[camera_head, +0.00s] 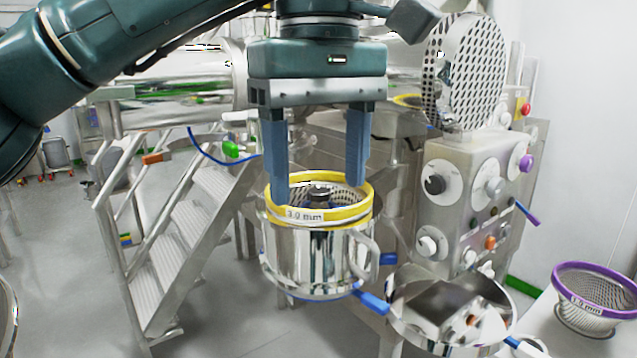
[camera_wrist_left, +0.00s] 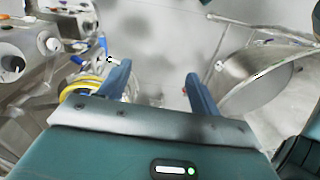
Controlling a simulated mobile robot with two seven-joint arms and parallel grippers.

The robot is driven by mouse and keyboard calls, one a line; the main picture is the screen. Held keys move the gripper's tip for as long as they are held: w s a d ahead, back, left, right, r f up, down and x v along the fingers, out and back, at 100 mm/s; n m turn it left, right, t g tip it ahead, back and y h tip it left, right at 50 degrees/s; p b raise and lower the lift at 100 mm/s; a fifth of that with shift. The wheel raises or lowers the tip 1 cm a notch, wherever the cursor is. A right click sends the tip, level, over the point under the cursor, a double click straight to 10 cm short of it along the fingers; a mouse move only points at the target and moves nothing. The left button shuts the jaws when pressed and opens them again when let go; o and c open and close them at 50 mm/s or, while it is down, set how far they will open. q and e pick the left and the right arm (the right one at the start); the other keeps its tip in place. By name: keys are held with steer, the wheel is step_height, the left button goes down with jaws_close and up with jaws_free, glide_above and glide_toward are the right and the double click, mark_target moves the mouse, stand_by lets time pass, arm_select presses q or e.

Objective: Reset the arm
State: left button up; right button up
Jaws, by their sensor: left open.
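My left gripper (camera_head: 318,190) is open, with two blue fingers pointing down. In the head view it overlaps the yellow-rimmed screen basket (camera_head: 345,213) marked 3.0 mm, which sits in the top of a shiny steel housing (camera_head: 310,262). The left finger crosses the basket's opening in the picture. In the left wrist view the open fingers (camera_wrist_left: 155,88) have nothing between them but floor, and the yellow rim (camera_wrist_left: 82,92) lies to the left, partly behind the left finger. So the gripper appears apart from the basket. My right gripper is not in view.
A control panel (camera_head: 478,195) with several knobs stands behind right, below a perforated disc (camera_head: 466,68). A steel bowl (camera_head: 405,318) is at front right. A purple-rimmed basket (camera_head: 606,292) stands on a white surface at far right. Metal steps (camera_head: 185,250) stand left; the front-left floor is clear.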

arm_select(q)
steer(key=s+d+f+n+g+h, duration=0.3)
steer(key=s+d+f+g+h, duration=0.2)
steer(key=d+f+g+h, duration=0.5)
steer(key=w+a+f+n+t+h, duration=0.2)
steer(key=w+n+t+h, duration=0.45)
steer(key=n, duration=0.65)
steer(key=w+a+f+n+t+h, duration=0.1)
steer(key=w+f+n+t+h, duration=0.15)
steer(key=n+t+h, duration=0.65)
steer(key=w+a+f+n+t+y, duration=0.2)
steer(key=a+f+n+t+y, duration=0.4)
steer(key=f+n, duration=0.6)
steer(key=w+a+f+n+t+y, duration=0.2)
steer(key=a+f+n+t+y, duration=0.45)
steer(key=n, duration=0.85)
steer(key=s+a+f+n+g+y, duration=0.3)
steer(key=s+f, duration=0.5)
steer(key=f, duration=0.3)
steer(key=s+a+f+n+g+y, duration=0.4)
steer(key=s+a+f+n+y, duration=0.2)
steer(key=s+f, duration=0.3)
step_height(320, 180, down, 3)
steer(key=shift+a+f+n+g+y, duration=0.1)
steer(key=shift+a+n+g+y, duration=0.2)
steer(key=shift+n, duration=0.6)
